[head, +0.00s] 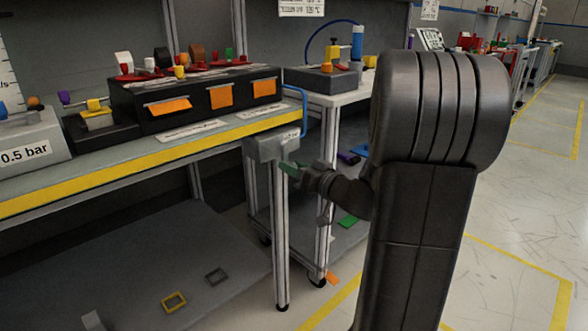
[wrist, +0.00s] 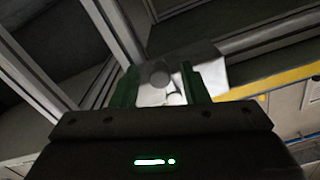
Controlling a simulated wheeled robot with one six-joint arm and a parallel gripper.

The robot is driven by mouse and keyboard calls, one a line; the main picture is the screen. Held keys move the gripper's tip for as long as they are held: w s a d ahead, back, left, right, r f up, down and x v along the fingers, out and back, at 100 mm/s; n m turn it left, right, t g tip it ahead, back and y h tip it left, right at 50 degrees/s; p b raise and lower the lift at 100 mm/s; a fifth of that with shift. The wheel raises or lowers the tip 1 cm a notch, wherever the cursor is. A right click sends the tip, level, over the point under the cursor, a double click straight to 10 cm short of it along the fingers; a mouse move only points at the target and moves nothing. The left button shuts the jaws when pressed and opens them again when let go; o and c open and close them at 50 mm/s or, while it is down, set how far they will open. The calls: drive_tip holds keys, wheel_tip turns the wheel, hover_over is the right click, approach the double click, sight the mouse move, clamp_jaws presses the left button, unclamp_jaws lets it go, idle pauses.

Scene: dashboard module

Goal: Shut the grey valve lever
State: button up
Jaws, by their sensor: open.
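A grey valve box (head: 270,148) with a small white label is fixed under the front corner of the workbench. In the wrist view the same box (wrist: 205,55) is ahead of my gripper, with a round grey knob (wrist: 158,75) that looks like part of the valve lever. My gripper (head: 290,168) is just below the box's right side. Its two green fingers (wrist: 160,84) are apart, one on each side of the knob. I cannot tell whether they touch anything. The lever's handle is not clear in either view.
The workbench edge (head: 150,170) with yellow tape runs just above the box. A metal table leg (head: 280,240) stands below it. A trolley (head: 335,97) with a blue hose stands close behind. Open floor (head: 500,215) lies to the right.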

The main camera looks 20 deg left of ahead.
drive_tip(key=shift+w+a, duration=0.15)
drive_tip(key=shift+a, duration=0.2)
clamp_jaws()
